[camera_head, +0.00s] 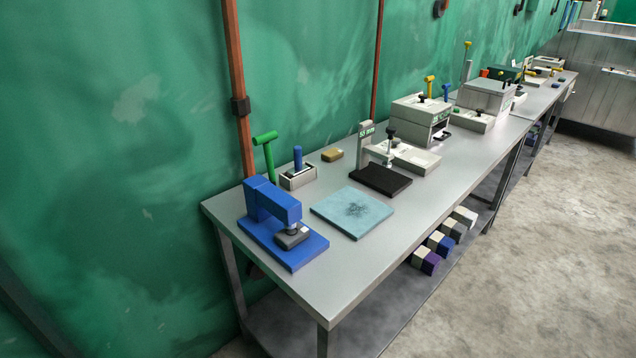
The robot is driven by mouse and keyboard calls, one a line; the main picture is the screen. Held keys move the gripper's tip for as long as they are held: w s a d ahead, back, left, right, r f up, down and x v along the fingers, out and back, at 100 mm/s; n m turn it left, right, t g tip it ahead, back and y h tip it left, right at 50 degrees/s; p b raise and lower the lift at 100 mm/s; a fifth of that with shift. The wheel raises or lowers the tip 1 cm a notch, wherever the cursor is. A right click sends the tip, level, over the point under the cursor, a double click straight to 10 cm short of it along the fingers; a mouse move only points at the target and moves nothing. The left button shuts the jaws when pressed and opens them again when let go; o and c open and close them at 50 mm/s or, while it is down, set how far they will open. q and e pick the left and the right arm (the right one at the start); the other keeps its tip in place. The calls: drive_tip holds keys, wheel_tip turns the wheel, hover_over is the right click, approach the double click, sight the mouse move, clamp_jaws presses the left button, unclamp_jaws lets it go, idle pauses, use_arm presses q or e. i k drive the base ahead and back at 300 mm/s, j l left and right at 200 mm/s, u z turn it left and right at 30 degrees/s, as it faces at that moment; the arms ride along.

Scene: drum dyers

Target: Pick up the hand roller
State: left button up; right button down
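No thing in the head view can be told for certain as the hand roller. A green T-shaped tool (266,150) stands upright at the back left of the metal table (350,285), behind a blue press (272,208); its lower end is hidden by the press. Beside it, a blue upright handle (298,157) rises from a small grey box (298,178). Yellow T-shaped handles (430,84) also stand farther down the table. Neither of my grippers is in view.
A light blue pad (352,211), a black plate (381,180) with a grey stand, and a tan block (332,155) lie on the table. Grey machines (421,117) fill the far part. Coloured blocks (441,243) sit on the lower shelf. The floor (540,260) at right is clear.

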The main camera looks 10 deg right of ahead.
sight(299, 168)
drive_tip(key=l+u, duration=0.1)
drive_tip(key=u, duration=0.7)
drive_tip(key=l+u, duration=0.15)
drive_tip(key=u, duration=0.25)
drive_tip(key=l+u, duration=0.25)
drive_tip(key=k+l+u, duration=0.15)
drive_tip(key=l+u, duration=0.15)
drive_tip(key=k+l+u, duration=0.25)
drive_tip(key=l, duration=0.15)
drive_tip(key=k+l+u, duration=0.15)
drive_tip(key=l, duration=0.15)
drive_tip(key=k+l+u, duration=0.15)
drive_tip(key=l, duration=0.2)
drive_tip(key=k+l+u, duration=0.1)
drive_tip(key=k+l, duration=0.05)
drive_tip(key=l, duration=0.1)
